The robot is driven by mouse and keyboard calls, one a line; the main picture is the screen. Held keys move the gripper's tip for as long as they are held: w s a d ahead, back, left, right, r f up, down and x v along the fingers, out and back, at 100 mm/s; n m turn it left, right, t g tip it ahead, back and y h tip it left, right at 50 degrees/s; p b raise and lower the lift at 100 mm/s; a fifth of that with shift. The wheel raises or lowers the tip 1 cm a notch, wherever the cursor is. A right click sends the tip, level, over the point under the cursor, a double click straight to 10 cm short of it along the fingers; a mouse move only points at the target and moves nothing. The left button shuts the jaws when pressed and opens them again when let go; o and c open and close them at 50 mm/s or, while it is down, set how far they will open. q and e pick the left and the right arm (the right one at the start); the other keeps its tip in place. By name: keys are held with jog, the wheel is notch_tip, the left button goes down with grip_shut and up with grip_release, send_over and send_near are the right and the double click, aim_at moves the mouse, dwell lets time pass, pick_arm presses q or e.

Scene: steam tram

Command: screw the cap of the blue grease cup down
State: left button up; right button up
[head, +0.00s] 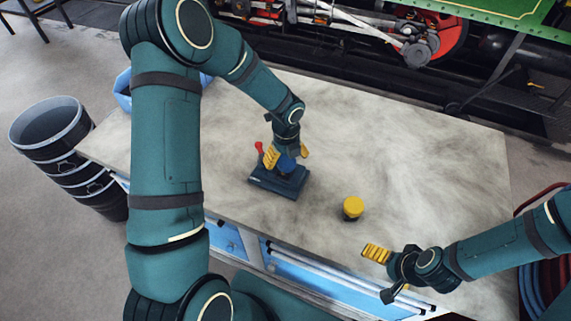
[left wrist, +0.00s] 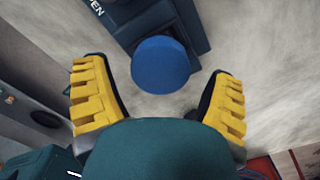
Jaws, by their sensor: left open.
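The blue grease cup's round cap (head: 286,164) sits on a dark blue block (head: 274,183) on the table. My left gripper (head: 287,154) is above it, pointing down, its yellow-padded fingers apart on either side of the cap. In the left wrist view the blue cap (left wrist: 160,65) lies between and beyond the open fingers (left wrist: 160,98), with visible gaps on both sides. Part of the block (left wrist: 125,22), with white lettering, shows behind it. The cup's body and thread are hidden. My right gripper (head: 376,254) is at the table's front edge; its opening is unclear.
A yellow-topped cup (head: 352,208) stands right of the block. A red-knobbed lever (head: 259,147) rises at the block's left. A blue container (head: 123,90) is at the table's left end. The right and back of the grey tabletop (head: 430,150) are clear. Black bins (head: 60,140) stand left.

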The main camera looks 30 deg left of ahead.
pick_arm(q)
jog(key=shift+r+p, duration=2.05)
jog(key=shift+r, duration=0.5)
pick_arm(e)
jog(key=shift+r, duration=2.05)
